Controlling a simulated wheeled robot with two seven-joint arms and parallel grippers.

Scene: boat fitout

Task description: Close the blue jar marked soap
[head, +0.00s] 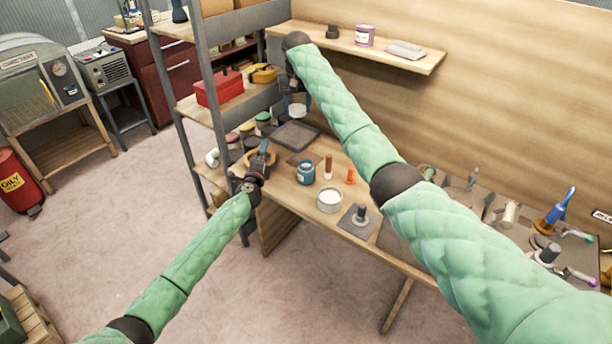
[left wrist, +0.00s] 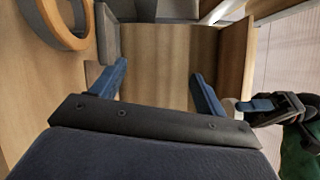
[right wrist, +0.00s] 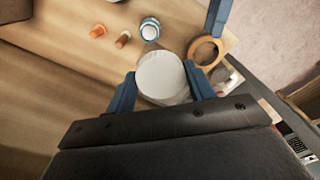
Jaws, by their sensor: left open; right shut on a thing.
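A small blue jar (head: 306,173) stands upright on the wooden bench, left of a white tub (head: 330,199). The jar also shows in the right wrist view (right wrist: 150,28), with a pale top; its marking is too small to read. My right gripper (head: 294,98) is shut on a white round lid (right wrist: 162,72), held above the bench and behind the blue jar in the head view. My left gripper (head: 263,150) is open and empty, left of the blue jar and apart from it. The left wrist view shows bare wood between its fingers.
A wooden ring (right wrist: 206,52) lies by my left gripper. Left are shelves with a red box (head: 218,88); above is a wall shelf (head: 400,61). Several tools crowd the bench's right side.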

